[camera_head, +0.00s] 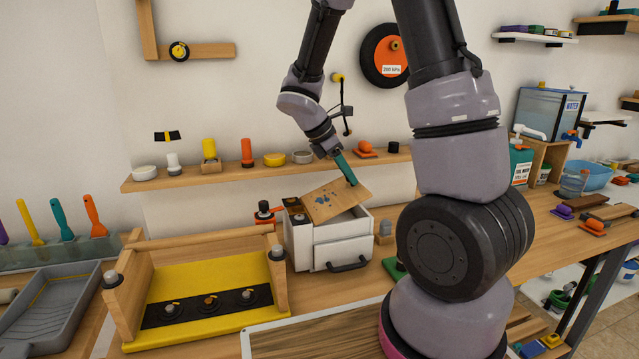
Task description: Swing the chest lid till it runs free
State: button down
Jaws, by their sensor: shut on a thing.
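The chest (342,243) is a small white box with a drawer and dark handle on the wooden bench. Its wooden lid (330,202), marked with blue spots, is raised and tilted above the box, leaving a dark gap beneath. My gripper (352,182) comes down from above; its slim teal end meets the lid near its upper right edge. It is shut on the lid there, though the fingertips are small and the exact grip is hard to see. The hinge is not clearly visible.
A wooden shelf (225,177) with knobs and pots runs behind the chest. A yellow-bedded wooden tray (210,270) stands to the left. An orange-and-black item (264,212) stands close beside the chest. My own arm blocks the bench to the right.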

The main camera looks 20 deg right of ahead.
aim_at(353, 187)
jog(key=shift+x, duration=1.15)
jog(key=shift+a, duration=0.1)
jog(key=shift+f, duration=0.2)
jog(key=shift+x, duration=0.95)
jog(key=shift+a+f, duration=0.15)
jog(key=shift+f, duration=0.4)
jog(key=c, duration=0.5)
grip_release()
